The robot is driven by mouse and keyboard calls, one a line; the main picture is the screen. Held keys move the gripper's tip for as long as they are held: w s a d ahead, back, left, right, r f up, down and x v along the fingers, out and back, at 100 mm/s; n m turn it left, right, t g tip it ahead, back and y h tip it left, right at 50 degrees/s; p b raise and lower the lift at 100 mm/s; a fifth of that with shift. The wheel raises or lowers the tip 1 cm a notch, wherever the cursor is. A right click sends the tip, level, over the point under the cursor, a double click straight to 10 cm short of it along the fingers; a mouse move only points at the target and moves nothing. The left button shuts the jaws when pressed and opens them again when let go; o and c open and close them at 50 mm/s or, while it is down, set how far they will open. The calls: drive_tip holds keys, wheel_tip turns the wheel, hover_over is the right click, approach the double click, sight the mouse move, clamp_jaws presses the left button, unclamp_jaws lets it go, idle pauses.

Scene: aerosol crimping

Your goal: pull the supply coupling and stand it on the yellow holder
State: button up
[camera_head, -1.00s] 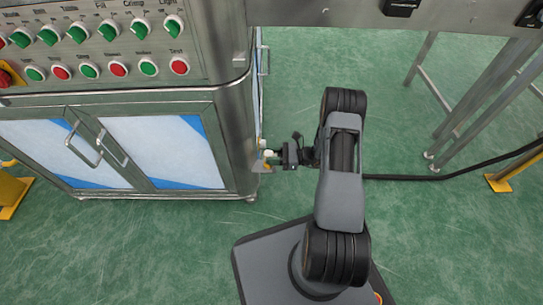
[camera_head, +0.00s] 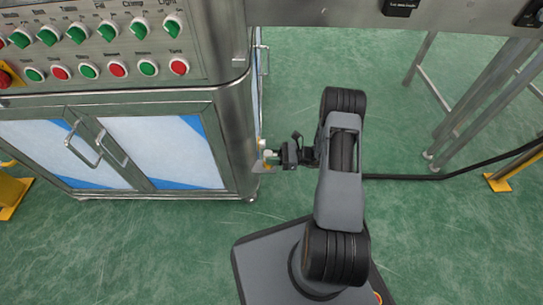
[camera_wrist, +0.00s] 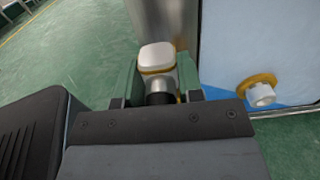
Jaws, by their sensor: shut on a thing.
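My gripper (camera_head: 276,155) is at the right side of the steel cabinet, low down. In the wrist view its two greenish fingers (camera_wrist: 158,84) are shut on the supply coupling (camera_wrist: 155,57), which has a pale rounded top, a yellow band and a silver and black lower part. The coupling shows only small and pale in the head view (camera_head: 268,154), beside the cabinet's corner. I cannot tell whether it still touches its fitting. A small yellow plate, perhaps the yellow holder (camera_head: 268,165), shows just under the gripper.
A white fitting with a yellow collar (camera_wrist: 262,92) sticks out of the cabinet side at the right of the wrist view. The steel cabinet (camera_head: 232,130) stands at the left. A black cable (camera_head: 420,178) lies on the floor.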

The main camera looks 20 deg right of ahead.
drive_tip(key=shift+f+b, duration=0.3)
drive_tip(key=shift+f, duration=0.2)
idle(1.3)
drive_tip(key=o, duration=1.1)
drive_tip(key=p+v, duration=0.3)
drive_tip(key=v, duration=1.1)
drive_tip(key=shift+s+a, duration=0.1)
drive_tip(key=shift+a, duration=0.05)
